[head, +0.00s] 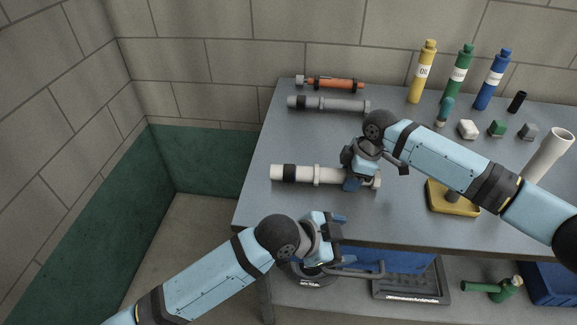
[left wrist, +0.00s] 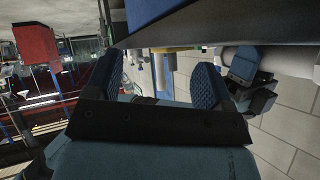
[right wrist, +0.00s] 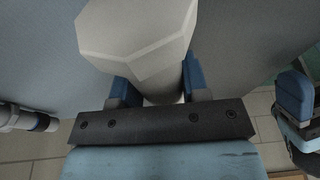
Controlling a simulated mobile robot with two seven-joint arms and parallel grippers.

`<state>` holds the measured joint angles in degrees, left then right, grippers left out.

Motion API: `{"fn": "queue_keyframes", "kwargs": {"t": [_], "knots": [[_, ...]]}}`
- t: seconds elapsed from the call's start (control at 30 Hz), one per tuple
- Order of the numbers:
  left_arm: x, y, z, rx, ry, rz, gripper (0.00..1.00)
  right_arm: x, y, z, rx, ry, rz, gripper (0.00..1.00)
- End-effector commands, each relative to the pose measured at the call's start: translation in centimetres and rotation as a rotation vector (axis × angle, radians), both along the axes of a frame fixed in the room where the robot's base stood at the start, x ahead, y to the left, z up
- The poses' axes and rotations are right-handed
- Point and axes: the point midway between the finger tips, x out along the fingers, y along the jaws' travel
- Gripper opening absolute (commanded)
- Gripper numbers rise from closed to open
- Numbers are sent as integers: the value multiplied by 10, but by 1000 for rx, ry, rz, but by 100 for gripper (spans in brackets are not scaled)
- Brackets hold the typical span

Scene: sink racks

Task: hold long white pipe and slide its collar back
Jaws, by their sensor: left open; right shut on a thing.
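The long white pipe (head: 301,175) lies left to right along the grey table's front left part. It has a black band (head: 289,173) near its left end and a raised white ring (head: 317,175) near its middle; I cannot tell which is the collar. My right gripper (head: 352,183) is shut on the pipe near its right end. In the right wrist view the thick white pipe end (right wrist: 137,35) sits between the blue fingers (right wrist: 155,85). My left gripper (head: 342,226) is open and empty at the table's front edge, below the pipe. Its spread fingers show in the left wrist view (left wrist: 157,82).
A grey pipe (head: 330,104) and an orange tube (head: 335,83) lie behind. Yellow (head: 422,75), green (head: 458,75) and blue bottles (head: 493,80) stand at the back. A yellow-based stand (head: 454,207) is right of my right gripper. A lower shelf holds a black tray (head: 411,288).

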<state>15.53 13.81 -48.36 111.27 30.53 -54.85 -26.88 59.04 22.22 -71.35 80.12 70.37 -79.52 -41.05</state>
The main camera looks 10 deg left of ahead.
Motion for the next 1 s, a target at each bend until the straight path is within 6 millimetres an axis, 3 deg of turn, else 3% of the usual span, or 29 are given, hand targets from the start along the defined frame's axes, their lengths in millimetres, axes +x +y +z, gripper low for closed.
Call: {"fn": "queue_keyframes", "kwargs": {"t": [0.03, 0.27, 0.6, 0.8, 1.0], "knots": [[14, 0, 3, 43, 8, -23, 76, 0, 0, 0, 0, 0, 0, 21], [62, 10, 16, 248, 85, -108, 76, 0, 0, 0, 0, 0, 0, 21], [136, 58, 69, 574, 207, -146, 76, 0, 0, 0, 0, 0, 0, 21], [162, 102, 90, 777, 317, -128, 76, 0, 0, 0, 0, 0, 0, 21], [172, 128, 100, 881, 387, -109, 76, 0, 0, 0, 0, 0, 0, 21]]}}
